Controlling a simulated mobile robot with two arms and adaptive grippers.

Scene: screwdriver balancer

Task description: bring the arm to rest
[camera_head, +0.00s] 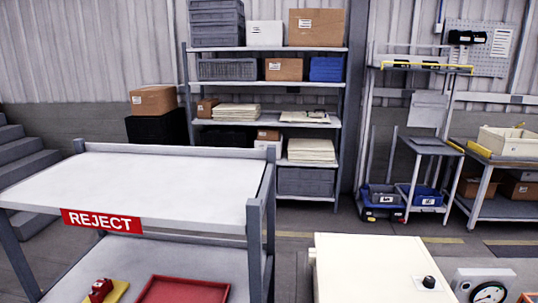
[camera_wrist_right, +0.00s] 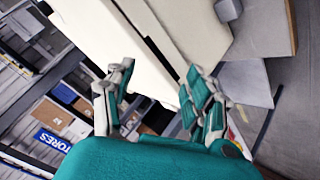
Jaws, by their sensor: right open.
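My right gripper (camera_wrist_right: 158,72) shows in the right wrist view, with its two teal-and-grey fingers spread apart. Nothing is seen between the fingertips, so it is open and empty. The teal palm fills the bottom of that view. The right wrist view is strongly tilted, with shelving on the left and grey floor on the right. Neither arm shows in the head view, and my left gripper is in no view. No screwdriver can be made out.
A white-topped trolley (camera_head: 140,180) with a REJECT sign (camera_head: 101,220) stands at left, a red tray (camera_head: 183,290) on its lower shelf. A cream box with a black knob (camera_head: 375,265) is at front right, beside a gauge (camera_head: 489,292). Loaded shelving (camera_head: 265,122) stands behind.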

